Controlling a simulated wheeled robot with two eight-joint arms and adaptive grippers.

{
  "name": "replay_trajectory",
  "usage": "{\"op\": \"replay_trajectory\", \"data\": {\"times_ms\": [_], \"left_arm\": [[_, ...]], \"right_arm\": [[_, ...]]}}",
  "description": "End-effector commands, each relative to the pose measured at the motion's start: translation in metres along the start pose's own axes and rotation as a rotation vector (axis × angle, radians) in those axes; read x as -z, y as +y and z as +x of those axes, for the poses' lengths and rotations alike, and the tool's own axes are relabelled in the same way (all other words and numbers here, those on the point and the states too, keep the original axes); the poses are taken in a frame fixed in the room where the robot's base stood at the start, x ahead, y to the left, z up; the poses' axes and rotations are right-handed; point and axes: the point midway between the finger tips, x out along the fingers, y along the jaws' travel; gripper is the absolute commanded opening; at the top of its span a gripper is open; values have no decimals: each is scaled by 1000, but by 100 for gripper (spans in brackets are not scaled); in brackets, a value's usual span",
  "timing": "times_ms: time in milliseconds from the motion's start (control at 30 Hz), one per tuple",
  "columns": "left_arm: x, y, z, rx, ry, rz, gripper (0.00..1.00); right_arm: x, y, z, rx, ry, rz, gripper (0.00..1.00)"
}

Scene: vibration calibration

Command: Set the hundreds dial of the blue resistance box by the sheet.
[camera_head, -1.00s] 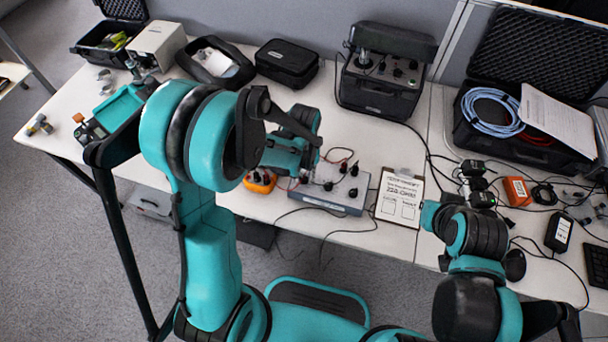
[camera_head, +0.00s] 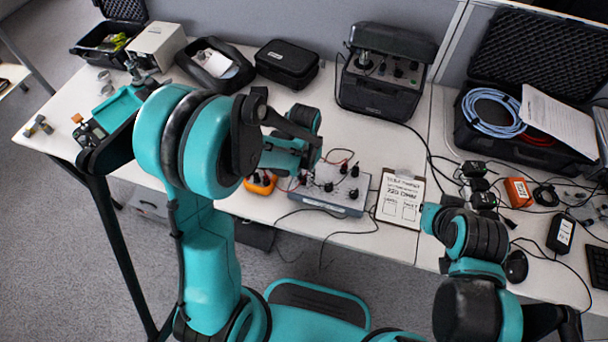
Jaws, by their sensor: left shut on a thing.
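The blue-grey resistance box (camera_head: 345,208) lies on the table in the middle of the head view, with several black dial knobs (camera_head: 354,171) on its top. My left gripper (camera_head: 305,178) is at the box's left part, pointing down, shut on a dial knob. Its fingertips and the knob between them are mostly hidden by my wrist, so the dial's setting is not readable. The sheet (camera_head: 400,200) lies on a clipboard right of the box; its large line seems to read 225 ohms. My right arm is at the right; its gripper cannot be made out.
An orange meter (camera_head: 260,184) sits left of the box, partly behind my left arm. Dark leads run around the box. A black instrument case (camera_head: 378,98) stands behind it. An open case with a blue cable (camera_head: 490,112) is at the right. The table behind the box is partly clear.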

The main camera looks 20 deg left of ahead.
Motion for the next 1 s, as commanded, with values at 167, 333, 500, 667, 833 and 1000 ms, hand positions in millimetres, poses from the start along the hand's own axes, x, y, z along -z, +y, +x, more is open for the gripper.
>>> {"op": "replay_trajectory", "data": {"times_ms": [167,333,500,667,833,1000], "left_arm": [[0,0,0,0,0,-1,0],[0,0,0,0,0,-1,44],[0,0,0,0,0,-1,44],[0,0,-2,0,0,-2,44],[0,0,-23,0,0,-2,44],[-1,0,-60,0,0,-2,44]], "right_arm": [[0,0,0,0,0,0,0],[0,0,0,0,0,0,0],[0,0,0,0,0,0,0],[0,0,0,0,0,0,0],[0,0,0,0,0,0,0],[0,0,0,0,0,0,0]]}}
